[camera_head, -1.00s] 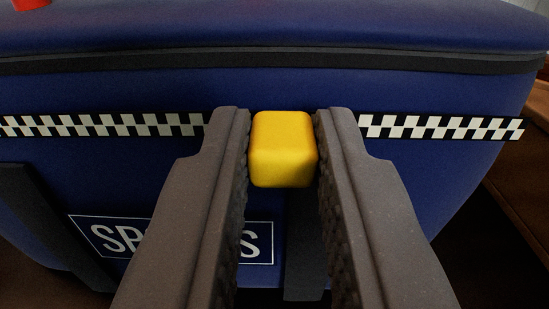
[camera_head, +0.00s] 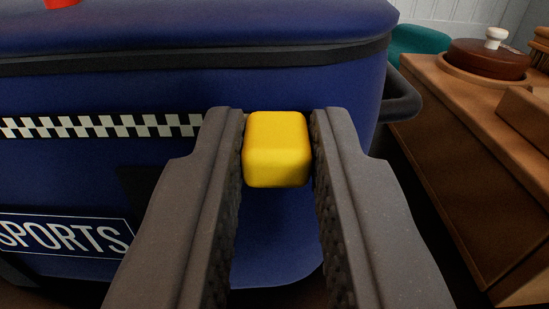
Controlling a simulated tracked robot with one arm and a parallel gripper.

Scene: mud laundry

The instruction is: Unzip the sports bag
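The sports bag (camera_head: 80,177) is dark blue, with a checkered band, a black trim line along its upper edge and a "SPORTS" label (camera_head: 62,235). It fills the left and middle of the view. My gripper (camera_head: 277,150) is in front of the bag's right part, its two fingers either side of a yellow block-shaped piece (camera_head: 277,150). The fingers look closed against its sides. The yellow piece looks like a zipper pull, but its link to the bag is hidden behind it.
A black loop handle (camera_head: 403,95) sticks out at the bag's right end. A wooden cabinet (camera_head: 470,140) stands to the right, with a round dark-lidded item (camera_head: 488,60) on top. A teal object (camera_head: 418,40) is behind. A red item (camera_head: 62,3) is at the top left.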

